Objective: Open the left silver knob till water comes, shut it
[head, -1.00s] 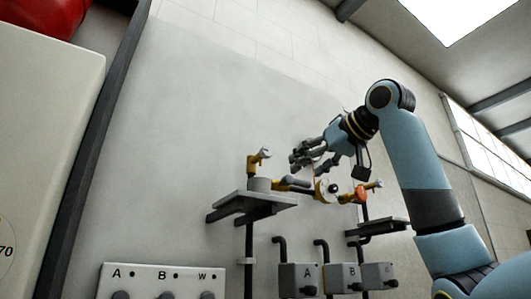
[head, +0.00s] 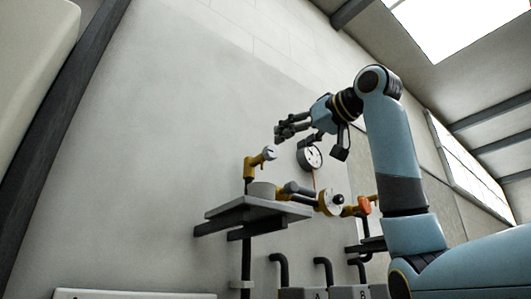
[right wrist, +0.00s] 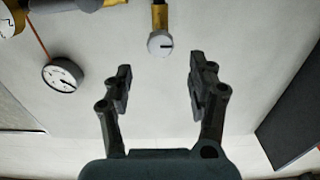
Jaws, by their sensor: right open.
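The left silver knob (head: 269,153) sits on an upright yellow valve body (head: 250,168) above the left shelf. In the right wrist view the knob (right wrist: 160,43) is a pale round face with a dark mark, ahead of the jaws and between their lines, apart from both fingers. My right gripper (head: 285,132) is open and empty, just above the knob in the head view. Its two fingers also frame the right wrist view (right wrist: 160,77). No water shows. My left gripper is not in view.
A grey cup (head: 262,189) stands on the dark shelf (head: 255,211) below the valve. A white dial gauge (head: 312,158) hangs close by on the right. A yellow pipe with a white round face (head: 330,202) and an orange part (head: 364,205) lie further right.

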